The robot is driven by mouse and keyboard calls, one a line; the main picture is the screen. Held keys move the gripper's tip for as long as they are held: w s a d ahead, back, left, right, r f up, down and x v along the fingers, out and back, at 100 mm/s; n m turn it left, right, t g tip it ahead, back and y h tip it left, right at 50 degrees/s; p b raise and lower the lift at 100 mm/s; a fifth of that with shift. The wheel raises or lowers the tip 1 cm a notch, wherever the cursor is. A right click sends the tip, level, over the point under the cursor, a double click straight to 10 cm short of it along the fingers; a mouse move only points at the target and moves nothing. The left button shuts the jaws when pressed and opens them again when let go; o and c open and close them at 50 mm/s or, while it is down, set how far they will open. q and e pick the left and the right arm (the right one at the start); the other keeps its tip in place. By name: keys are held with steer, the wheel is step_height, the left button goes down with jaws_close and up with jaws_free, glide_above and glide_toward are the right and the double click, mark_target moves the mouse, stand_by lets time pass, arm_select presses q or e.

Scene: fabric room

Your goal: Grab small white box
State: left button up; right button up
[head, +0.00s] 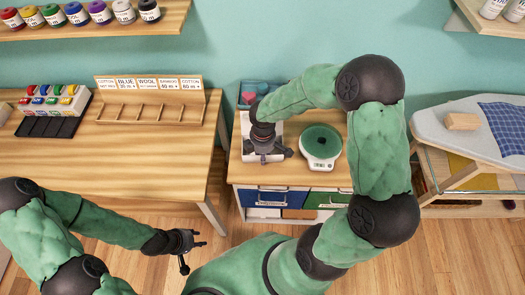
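A small white box (246,126) sits on the wooden top of the cabinet in the middle of the head view. My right gripper (266,153) points down over it and hides much of it. I cannot tell whether its fingers are open or touch the box. My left gripper (193,254) is open and empty, low over the floor in front of the gap between the long table and the cabinet.
A green-topped scale (321,142) stands right of the box. A long wooden table (110,160) with a slotted rack (150,108) lies left. An ironing board (440,125) with a wooden block (462,121) and blue cloth is right. Cabinet drawers are blue (272,197) and green.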

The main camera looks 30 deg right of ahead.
steer(key=shift+f, duration=0.7)
steer(key=shift+r, duration=0.1)
steer(key=shift+c, duration=0.2)
jaws_close()
steer(key=shift+r, duration=0.1)
